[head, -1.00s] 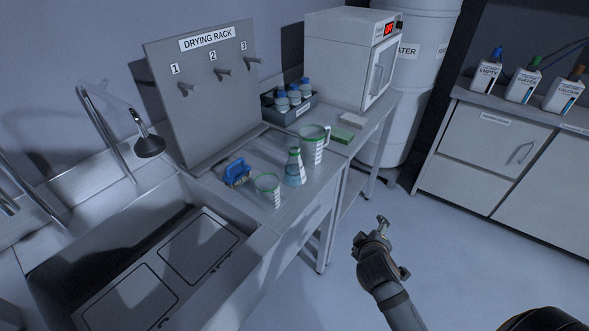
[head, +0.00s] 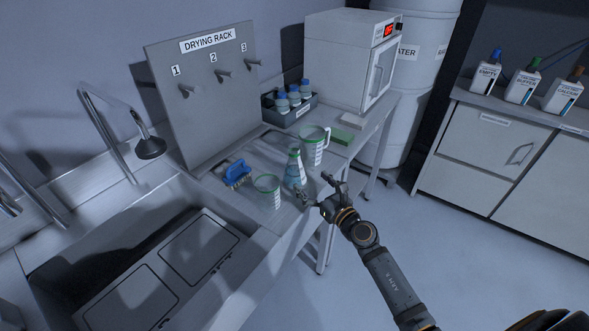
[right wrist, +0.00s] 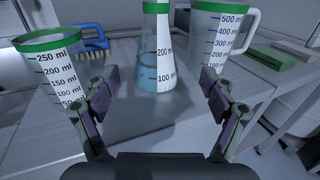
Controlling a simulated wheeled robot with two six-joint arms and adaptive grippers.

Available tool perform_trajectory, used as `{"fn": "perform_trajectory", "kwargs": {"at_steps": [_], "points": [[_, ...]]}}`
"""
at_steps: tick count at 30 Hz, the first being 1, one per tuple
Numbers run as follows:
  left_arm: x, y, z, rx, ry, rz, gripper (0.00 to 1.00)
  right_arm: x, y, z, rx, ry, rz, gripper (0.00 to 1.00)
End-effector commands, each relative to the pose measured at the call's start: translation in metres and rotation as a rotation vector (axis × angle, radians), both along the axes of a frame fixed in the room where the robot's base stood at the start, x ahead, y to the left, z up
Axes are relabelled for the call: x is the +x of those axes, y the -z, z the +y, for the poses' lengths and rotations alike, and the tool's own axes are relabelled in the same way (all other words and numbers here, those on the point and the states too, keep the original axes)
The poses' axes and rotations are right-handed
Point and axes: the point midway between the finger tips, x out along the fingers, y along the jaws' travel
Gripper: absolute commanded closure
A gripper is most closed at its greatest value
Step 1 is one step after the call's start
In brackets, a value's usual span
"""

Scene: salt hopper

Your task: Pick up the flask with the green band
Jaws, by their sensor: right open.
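The flask with the green band (head: 294,170) is a clear cone shape with bluish contents, standing upright on the counter between a beaker and a jug. In the right wrist view the flask (right wrist: 158,60) stands ahead, between the lines of my fingers, with its top cut off by the frame edge. My right gripper (head: 318,188) is open and empty at the counter's front edge, just short of the flask. In the right wrist view my right gripper (right wrist: 160,88) shows its two fingers spread wide, apart from the flask. My left gripper is not in view.
A green-rimmed beaker (head: 267,190) stands left of the flask and a green-rimmed jug (head: 313,147) right of it. A blue brush (head: 237,174) lies behind the beaker. A sink (head: 60,262) is at left, a drying rack (head: 205,95) behind.

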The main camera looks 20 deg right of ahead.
Motion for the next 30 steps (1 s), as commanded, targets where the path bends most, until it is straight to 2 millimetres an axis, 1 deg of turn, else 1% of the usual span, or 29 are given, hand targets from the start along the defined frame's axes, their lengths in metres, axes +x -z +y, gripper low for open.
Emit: {"fn": "perform_trajectory", "kwargs": {"at_steps": [1,3,10,15,18,21,26,27,30], "points": [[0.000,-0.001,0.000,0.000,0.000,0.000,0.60,0.009,-0.001,0.002,0.004,0.003,-0.002,0.16],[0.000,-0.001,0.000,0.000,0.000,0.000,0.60,0.016,-0.001,0.004,0.002,0.002,0.000,0.16],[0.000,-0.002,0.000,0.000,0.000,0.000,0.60,0.025,0.000,0.008,0.003,0.001,0.000,0.16],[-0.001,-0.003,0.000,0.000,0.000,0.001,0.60,0.052,0.000,0.022,0.008,0.002,-0.001,0.16],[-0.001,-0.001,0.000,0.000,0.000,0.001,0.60,0.065,0.001,0.025,0.004,0.002,-0.001,0.16],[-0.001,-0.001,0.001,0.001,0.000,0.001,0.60,0.069,0.002,0.026,0.004,0.001,0.001,0.16],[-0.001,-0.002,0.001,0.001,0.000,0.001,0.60,0.069,0.002,0.026,0.004,0.001,0.001,0.16],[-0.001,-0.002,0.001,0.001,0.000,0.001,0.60,0.069,0.001,0.026,0.004,0.001,0.001,0.19],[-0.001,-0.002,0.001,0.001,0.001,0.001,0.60,0.069,0.001,0.026,0.004,0.001,0.001,0.32]]}}
